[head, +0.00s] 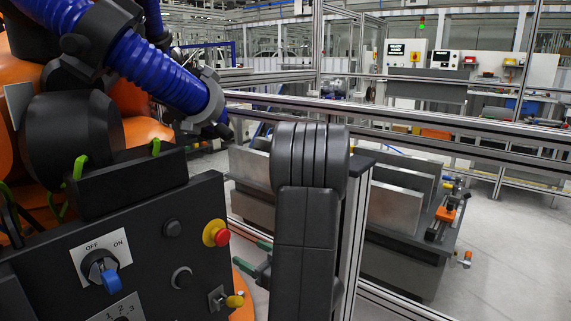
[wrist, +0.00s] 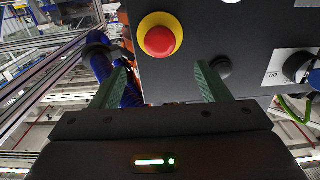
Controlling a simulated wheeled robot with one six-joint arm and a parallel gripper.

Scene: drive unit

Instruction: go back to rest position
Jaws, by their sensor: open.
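My gripper (head: 248,254) shows in the head view with two green fingers standing apart, just right of a dark control panel (head: 140,235). In the wrist view my gripper (wrist: 160,68) is open, with nothing between the fingers. A red emergency button on a yellow collar (head: 216,234) is on the panel's right side. In the wrist view the same red button (wrist: 160,41) lies ahead between the finger directions, and the fingers look apart from it. My dark arm link stands upright in the middle of the head view and hides part of the scene behind.
The panel carries an OFF/ON switch with a blue handle (head: 101,270), black buttons and a yellow-knobbed key switch (head: 234,300). A blue ribbed hose (head: 165,70) hangs above. Metal rails (head: 430,140) and a workbench (head: 405,240) stand right. Grey floor (head: 510,250) is clear at far right.

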